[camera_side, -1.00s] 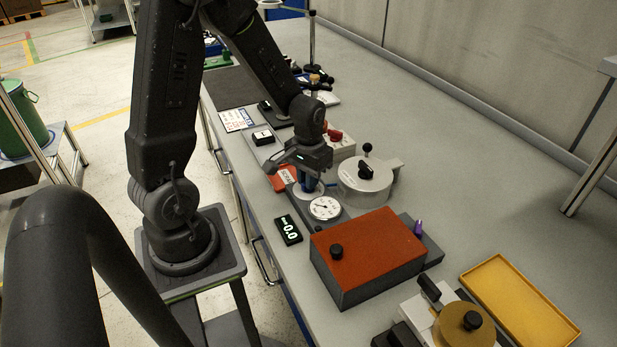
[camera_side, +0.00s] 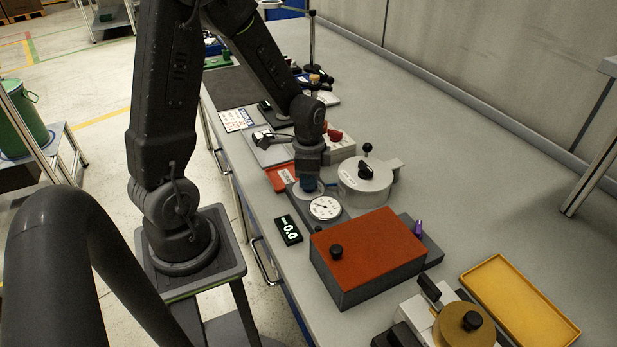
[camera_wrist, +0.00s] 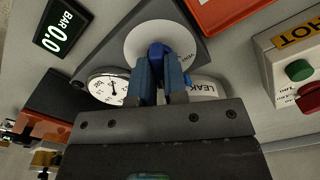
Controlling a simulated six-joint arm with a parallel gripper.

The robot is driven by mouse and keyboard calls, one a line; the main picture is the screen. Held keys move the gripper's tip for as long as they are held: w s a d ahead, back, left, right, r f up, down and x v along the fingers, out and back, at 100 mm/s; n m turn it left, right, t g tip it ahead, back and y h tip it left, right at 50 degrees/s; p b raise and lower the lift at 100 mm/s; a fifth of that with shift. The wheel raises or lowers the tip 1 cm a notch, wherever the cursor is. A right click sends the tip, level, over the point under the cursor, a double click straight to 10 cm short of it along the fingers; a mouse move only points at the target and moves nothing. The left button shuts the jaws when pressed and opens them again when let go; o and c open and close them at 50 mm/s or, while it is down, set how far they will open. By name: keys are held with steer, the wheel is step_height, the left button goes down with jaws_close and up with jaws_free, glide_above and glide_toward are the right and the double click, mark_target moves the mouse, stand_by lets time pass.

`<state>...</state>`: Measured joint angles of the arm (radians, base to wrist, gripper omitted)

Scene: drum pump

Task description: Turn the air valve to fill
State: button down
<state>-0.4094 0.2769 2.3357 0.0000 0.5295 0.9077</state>
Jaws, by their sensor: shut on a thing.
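The air valve is a blue knob (camera_wrist: 156,50) on a white round dial plate (camera_wrist: 133,42) in the wrist view. A small word that looks like VENT shows at the dial's edge; no other dial marking is readable. My gripper (camera_wrist: 162,76) is closed on the knob, with a blue finger on each side. In the side view my gripper (camera_side: 308,185) points down at the dial plate (camera_side: 299,193) and mostly hides the knob. A pressure gauge (camera_side: 325,207) sits beside the dial. A black display (camera_side: 288,230) reads 0.0; it reads BAR 0.0 in the wrist view (camera_wrist: 62,27).
A round grey lidded pot (camera_side: 365,184) stands right of my gripper. A dark box with an orange-red top (camera_side: 368,246) stands nearer the camera. A red tray (camera_side: 280,179) lies behind the valve. A yellow tray (camera_side: 518,303) lies at front right. The bench's right side is clear.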

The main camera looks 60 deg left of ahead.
steer(key=shift+m, duration=1.5)
steer(key=c, duration=1.2)
jaws_free()
steer(key=shift+o, duration=0.2)
step_height(320, 180, up, 14)
